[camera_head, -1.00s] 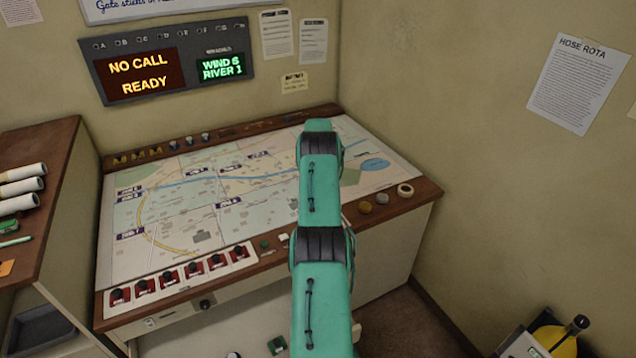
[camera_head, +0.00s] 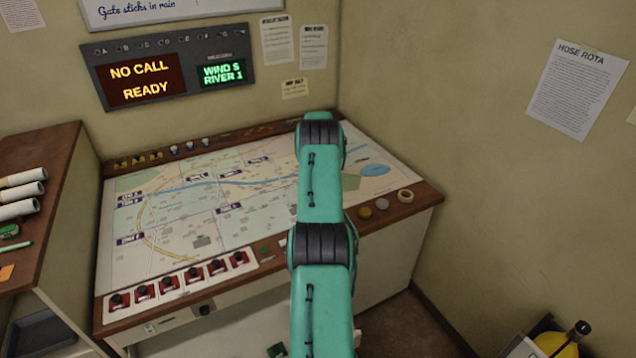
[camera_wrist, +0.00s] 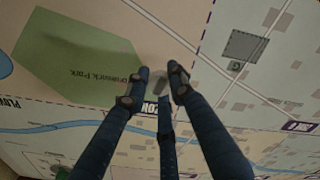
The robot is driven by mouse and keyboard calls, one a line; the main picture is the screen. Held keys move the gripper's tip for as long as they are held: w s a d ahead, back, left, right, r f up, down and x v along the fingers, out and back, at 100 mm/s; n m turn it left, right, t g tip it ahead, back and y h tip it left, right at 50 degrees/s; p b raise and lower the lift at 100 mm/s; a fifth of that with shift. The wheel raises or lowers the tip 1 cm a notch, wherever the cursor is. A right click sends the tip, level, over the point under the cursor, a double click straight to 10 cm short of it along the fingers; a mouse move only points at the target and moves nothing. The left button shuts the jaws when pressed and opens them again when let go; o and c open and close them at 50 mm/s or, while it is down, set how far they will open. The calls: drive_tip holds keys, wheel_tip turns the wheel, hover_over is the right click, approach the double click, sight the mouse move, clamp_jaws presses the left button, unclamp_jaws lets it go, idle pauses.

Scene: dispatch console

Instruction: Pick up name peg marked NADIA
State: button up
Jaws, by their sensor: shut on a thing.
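My gripper (camera_wrist: 161,77) shows in the wrist view with its dark fingers closed together over the map. It is shut on a small greyish thing (camera_wrist: 160,84), mostly hidden between the fingertips. I cannot read any marking on it, so I cannot tell from the picture whether it is the NADIA peg. In the head view my gripper is hidden behind my green arm. White-topped pegs (camera_head: 190,147) and yellow pegs (camera_head: 138,160) stand in a row along the console's back edge. Their names are too small to read.
The map (camera_head: 180,230) covers the sloped console top, with red switches (camera_head: 170,284) along its front. A tape ring (camera_head: 405,196) and round discs (camera_head: 372,208) sit on the right wooden edge. A display panel (camera_head: 147,81) hangs behind. A shelf (camera_head: 40,180) with paper rolls stands left.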

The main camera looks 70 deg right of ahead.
drive_tip(key=s+a, duration=0.1)
drive_tip(key=a, duration=0.3)
drive_tip(key=s+a, duration=0.2)
drive_tip(key=a, duration=0.2)
drive_tip(key=s+a+r, duration=0.1)
drive_tip(key=a, duration=0.3)
drive_tip(key=shift+s+a+r, duration=0.1)
drive_tip(key=shift+s+a, duration=0.05)
drive_tip(key=shift+s, duration=0.05)
idle(0.3)
